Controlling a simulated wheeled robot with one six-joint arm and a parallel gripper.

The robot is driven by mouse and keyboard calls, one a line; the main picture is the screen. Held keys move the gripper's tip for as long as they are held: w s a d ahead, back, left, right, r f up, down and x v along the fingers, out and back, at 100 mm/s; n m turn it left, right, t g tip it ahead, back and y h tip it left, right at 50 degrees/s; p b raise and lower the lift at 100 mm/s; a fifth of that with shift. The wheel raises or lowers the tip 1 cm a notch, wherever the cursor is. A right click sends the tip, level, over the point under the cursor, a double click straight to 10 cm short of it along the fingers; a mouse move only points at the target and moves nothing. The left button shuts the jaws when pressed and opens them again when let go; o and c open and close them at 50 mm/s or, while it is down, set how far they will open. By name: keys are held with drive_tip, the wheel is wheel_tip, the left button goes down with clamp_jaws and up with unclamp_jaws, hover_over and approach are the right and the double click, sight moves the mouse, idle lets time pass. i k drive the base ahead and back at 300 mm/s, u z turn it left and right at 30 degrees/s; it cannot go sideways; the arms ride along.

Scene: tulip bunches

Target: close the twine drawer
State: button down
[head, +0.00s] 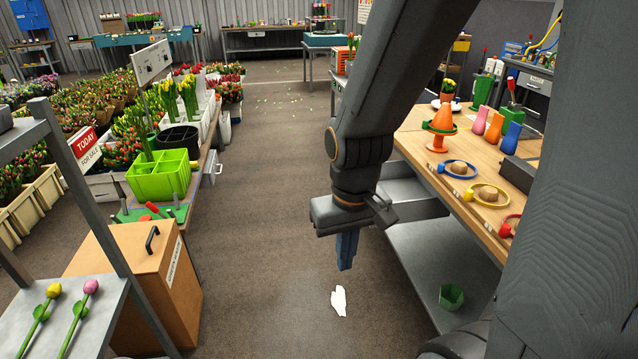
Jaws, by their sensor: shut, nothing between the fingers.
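A grey metal drawer (412,207) stands pulled out from under the wooden workbench (430,151) on the right. No label on it is readable, so I cannot tell for sure that it is the twine drawer.
A wooden cabinet (120,270) with a black handle and a green crate (160,178) stand left.

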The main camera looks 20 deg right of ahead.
sight(413, 201)
drive_tip(key=u, duration=0.15)
drive_tip(key=i, duration=1.05)
drive_tip(key=z, duration=0.45)
